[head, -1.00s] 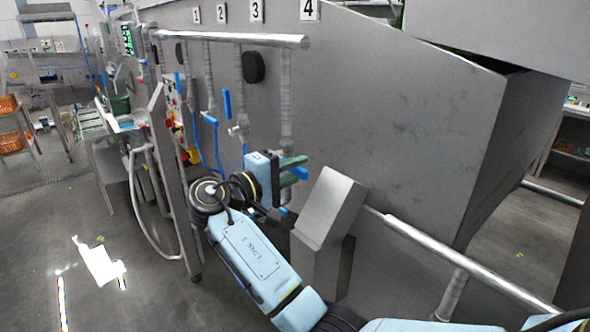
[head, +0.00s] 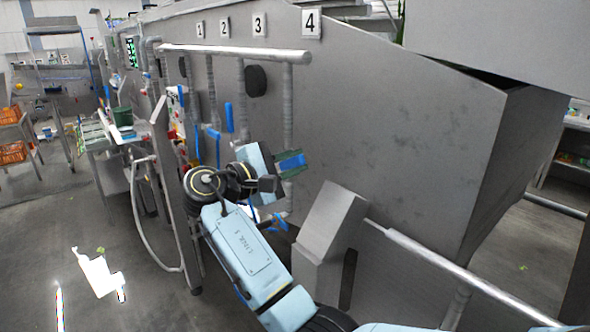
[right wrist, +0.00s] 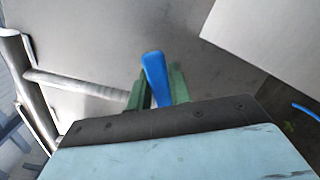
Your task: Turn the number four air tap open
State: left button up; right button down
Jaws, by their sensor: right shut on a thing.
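The number four label (head: 311,22) is on the grey tank wall. Below it, the fourth grey pipe (head: 288,100) runs down from the silver header pipe, behind my right gripper. My right gripper (head: 291,161) has green fingers at this pipe, shut on a blue tap handle (head: 292,161). In the right wrist view the blue handle (right wrist: 155,78) stands between the two green fingers (right wrist: 158,92). The valve body is mostly hidden behind the gripper. My left gripper is not in view.
The silver header pipe (head: 235,53) runs above the taps. Other blue tap handles (head: 229,117) hang to the left of my gripper. A grey angled box (head: 330,225) and a silver rail (head: 450,270) stand close on the right. Open floor lies at the left.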

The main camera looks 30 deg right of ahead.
jog(key=shift+w+r+n, duration=0.15)
jog(key=shift+r+n, duration=0.1)
jog(key=shift+n, duration=0.15)
jog(key=c, duration=1.3)
grip_release()
jog(key=shift+a, duration=0.1)
